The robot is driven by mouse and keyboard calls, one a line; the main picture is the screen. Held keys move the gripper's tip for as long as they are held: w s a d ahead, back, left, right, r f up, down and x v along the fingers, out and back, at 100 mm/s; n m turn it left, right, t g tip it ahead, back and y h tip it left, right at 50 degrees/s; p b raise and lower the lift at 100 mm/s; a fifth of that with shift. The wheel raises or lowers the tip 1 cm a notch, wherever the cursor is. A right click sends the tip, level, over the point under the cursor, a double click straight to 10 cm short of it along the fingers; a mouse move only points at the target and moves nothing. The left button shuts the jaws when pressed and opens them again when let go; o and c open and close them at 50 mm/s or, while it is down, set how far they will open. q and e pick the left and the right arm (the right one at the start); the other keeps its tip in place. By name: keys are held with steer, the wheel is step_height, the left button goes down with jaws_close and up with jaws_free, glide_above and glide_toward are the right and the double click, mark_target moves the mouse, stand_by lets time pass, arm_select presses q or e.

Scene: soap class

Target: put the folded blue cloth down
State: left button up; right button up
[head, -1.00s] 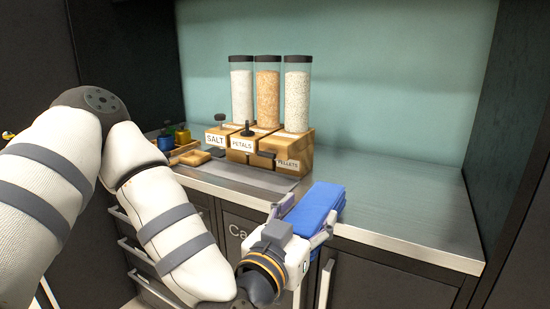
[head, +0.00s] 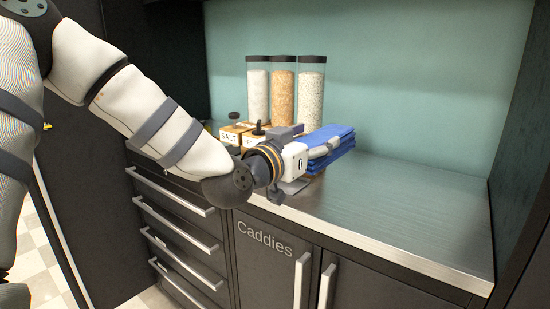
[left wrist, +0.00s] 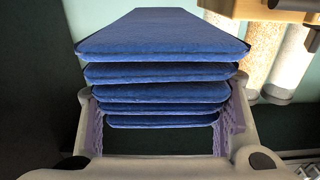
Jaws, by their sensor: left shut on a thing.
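The folded blue cloth (head: 330,143) is a stack of several flat layers. My left gripper (head: 322,150) is shut on it and holds it at the counter, in front of the dispensers. In the left wrist view the cloth (left wrist: 160,75) sits between the two finger pads (left wrist: 160,125), its layers fanned a little apart at the near edge. I cannot tell whether the cloth's underside touches the counter (head: 400,200). My right gripper is not in view.
The counter right of the cloth is bare up to a dark side panel (head: 520,150).

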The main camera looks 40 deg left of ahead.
arm_select(q)
steer(key=shift+a+r, duration=0.8)
steer(key=shift+a, duration=0.2)
steer(key=w+d+f, duration=0.2)
steer(key=d+f, duration=0.1)
steer(key=w+d+f+b, duration=0.1)
steer(key=w+d+f, duration=0.1)
steer(key=d+f, duration=0.1)
steer(key=w+d+f+b, duration=0.1)
steer(key=w+d+f, duration=0.1)
steer(key=d+f, duration=0.1)
steer(key=shift+w+d, duration=0.2)
steer(key=shift+d, duration=0.25)
steer(key=shift+w+d, duration=0.2)
steer(key=shift+d, duration=0.25)
steer(key=shift+w+d+f+b, duration=0.2)
steer(key=shift+d+f+b, duration=0.1)
steer(key=shift+d+f, duration=0.15)
steer(key=f, duration=0.3)
steer(key=shift+w+d+f+b, duration=0.1)
steer(key=shift+d+f+b, duration=0.1)
steer(key=shift+f+b, duration=0.15)
steer(key=shift+r, duration=0.25)
steer(key=o, duration=1.3)
steer(key=shift+f, duration=0.2)
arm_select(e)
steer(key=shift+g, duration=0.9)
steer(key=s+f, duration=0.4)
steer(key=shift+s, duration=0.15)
